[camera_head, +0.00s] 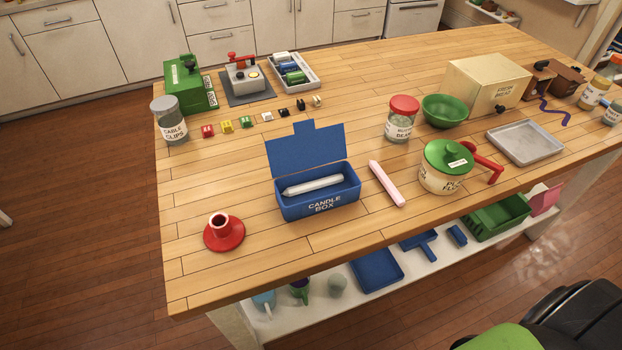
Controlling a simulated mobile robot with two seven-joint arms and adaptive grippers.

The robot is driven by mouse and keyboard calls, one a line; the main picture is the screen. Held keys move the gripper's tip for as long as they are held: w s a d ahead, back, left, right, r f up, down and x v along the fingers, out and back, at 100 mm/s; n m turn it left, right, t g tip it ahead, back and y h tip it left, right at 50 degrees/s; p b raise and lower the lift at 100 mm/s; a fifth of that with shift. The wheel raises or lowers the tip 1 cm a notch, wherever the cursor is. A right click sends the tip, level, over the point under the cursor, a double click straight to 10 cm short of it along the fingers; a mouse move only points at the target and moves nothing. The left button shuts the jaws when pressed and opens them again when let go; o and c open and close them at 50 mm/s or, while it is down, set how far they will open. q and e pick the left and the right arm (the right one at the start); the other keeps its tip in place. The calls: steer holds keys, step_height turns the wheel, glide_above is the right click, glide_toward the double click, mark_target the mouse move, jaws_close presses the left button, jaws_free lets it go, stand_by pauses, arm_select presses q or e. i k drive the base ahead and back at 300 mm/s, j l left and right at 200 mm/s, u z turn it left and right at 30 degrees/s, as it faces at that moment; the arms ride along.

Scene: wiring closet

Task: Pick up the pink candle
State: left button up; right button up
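The pink candle (386,184) lies on the wooden table, just right of the blue candle box (318,205) and apart from it. It is a long pale pink stick, tilted from upper left to lower right in the picture. The candle box has its lid (305,150) open at the back, and a white candle (313,186) lies inside. No gripper shows in the head view.
A bean jar (402,121) and green bowl (443,110) stand behind. A red candle holder (224,231) sits front left. The table in front of the candle is clear.

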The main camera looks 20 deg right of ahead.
mark_target(384, 179)
steer(key=z, duration=1.2)
